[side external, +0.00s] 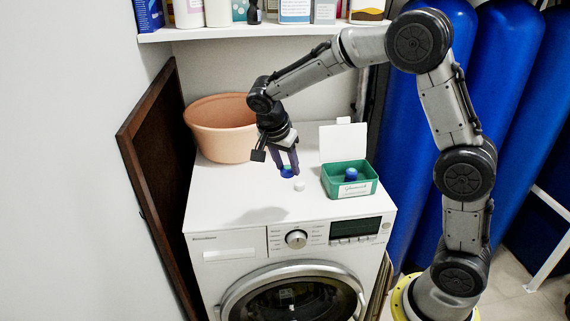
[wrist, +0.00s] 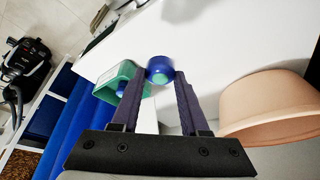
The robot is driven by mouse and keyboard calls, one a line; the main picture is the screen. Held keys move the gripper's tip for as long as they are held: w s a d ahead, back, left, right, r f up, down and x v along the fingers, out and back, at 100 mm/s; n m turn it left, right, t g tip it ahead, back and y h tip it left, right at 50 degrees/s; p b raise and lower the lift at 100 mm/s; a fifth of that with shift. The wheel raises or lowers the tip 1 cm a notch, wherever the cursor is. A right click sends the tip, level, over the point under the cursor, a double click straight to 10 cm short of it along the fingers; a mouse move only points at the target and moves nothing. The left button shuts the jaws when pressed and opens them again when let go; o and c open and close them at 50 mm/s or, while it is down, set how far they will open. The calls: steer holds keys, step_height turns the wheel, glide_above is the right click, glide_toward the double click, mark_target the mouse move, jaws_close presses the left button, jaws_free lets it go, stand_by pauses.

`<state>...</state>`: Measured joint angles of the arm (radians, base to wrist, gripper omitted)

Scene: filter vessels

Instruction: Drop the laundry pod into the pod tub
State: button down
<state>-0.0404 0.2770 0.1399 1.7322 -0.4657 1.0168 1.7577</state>
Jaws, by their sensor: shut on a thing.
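A blue laundry pod (side external: 287,172) is held between the fingertips of my gripper (side external: 285,165), above the white machine top. In the wrist view the pod (wrist: 160,66) shows blue with a green patch, between the two dark fingers (wrist: 161,78). The pod tub (side external: 351,191) is a green open box with a white label on its front, to the right of my gripper. Its white lid (side external: 343,142) stands up at the back. Another blue pod (side external: 351,174) is inside it. The tub also shows in the wrist view (wrist: 132,98), left of the held pod.
A peach basin (side external: 222,135) stands at the back left. A shelf of bottles (side external: 260,30) is above. The front left of the top is clear.

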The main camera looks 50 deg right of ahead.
steer(key=shift+w+a+f+n+t, duration=0.15)
steer(key=shift+w+n+t, duration=0.25)
steer(key=shift+n, duration=0.4)
steer(key=shift+w+d+n, duration=0.2)
steer(key=shift+d+n, duration=0.1)
steer(key=s+d, duration=0.3)
steer(key=d, duration=0.4)
steer(key=s+d+m, duration=0.1)
steer(key=s+d, duration=0.2)
steer(key=d, duration=0.4)
steer(key=s+d+f+m, duration=0.1)
steer(key=s+d, duration=0.1)
steer(key=d, duration=0.6)
steer(key=shift+s+g, duration=0.3)
steer(key=shift+s, duration=0.1)
steer(key=shift+s+d, duration=0.1)
steer(key=shift+f, duration=2.95)
